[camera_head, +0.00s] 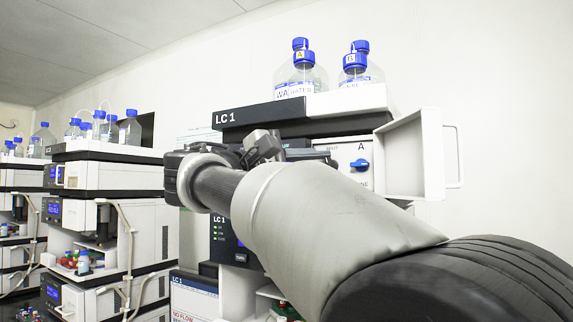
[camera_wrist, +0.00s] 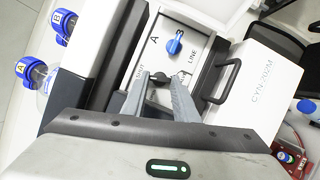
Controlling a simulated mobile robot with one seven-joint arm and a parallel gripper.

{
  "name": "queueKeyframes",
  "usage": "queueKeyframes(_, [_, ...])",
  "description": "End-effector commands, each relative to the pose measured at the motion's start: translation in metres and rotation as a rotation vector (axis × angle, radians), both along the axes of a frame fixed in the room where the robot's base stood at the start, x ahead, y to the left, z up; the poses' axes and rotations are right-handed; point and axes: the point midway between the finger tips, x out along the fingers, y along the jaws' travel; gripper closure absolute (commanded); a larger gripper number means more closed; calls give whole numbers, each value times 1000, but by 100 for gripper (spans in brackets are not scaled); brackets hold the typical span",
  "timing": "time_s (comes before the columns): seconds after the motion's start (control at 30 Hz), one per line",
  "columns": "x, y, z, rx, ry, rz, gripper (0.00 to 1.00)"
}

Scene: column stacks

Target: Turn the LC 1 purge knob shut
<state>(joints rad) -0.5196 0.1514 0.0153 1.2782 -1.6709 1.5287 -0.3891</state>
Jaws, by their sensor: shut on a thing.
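The LC 1 stack (camera_head: 262,113) stands in the middle of the head view, its name on a dark band. A dark round knob, the purge knob (camera_wrist: 160,79), shows in the wrist view on the white panel, beside a small "SHUT" label. My gripper (camera_wrist: 160,83) has its two grey fingers on either side of this knob, closed on it. The fingers cover part of the knob, and I cannot tell which way it points. In the head view my gripper (camera_head: 263,147) is in front of the stack, and the purge knob is hidden behind it.
A blue line knob (camera_wrist: 174,44) sits close to the purge knob; it also shows in the head view (camera_head: 360,165). An open white door (camera_head: 416,155) with a handle stands out on the right. Blue-capped bottles (camera_head: 300,75) stand on top. More stacks (camera_head: 105,180) are at left.

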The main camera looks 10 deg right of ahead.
Motion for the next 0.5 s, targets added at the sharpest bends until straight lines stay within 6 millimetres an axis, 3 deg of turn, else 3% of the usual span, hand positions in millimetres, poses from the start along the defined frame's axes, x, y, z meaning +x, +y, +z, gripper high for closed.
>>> queueKeyframes(0.5, [0, 1, 3, 214, -153, 0, 96])
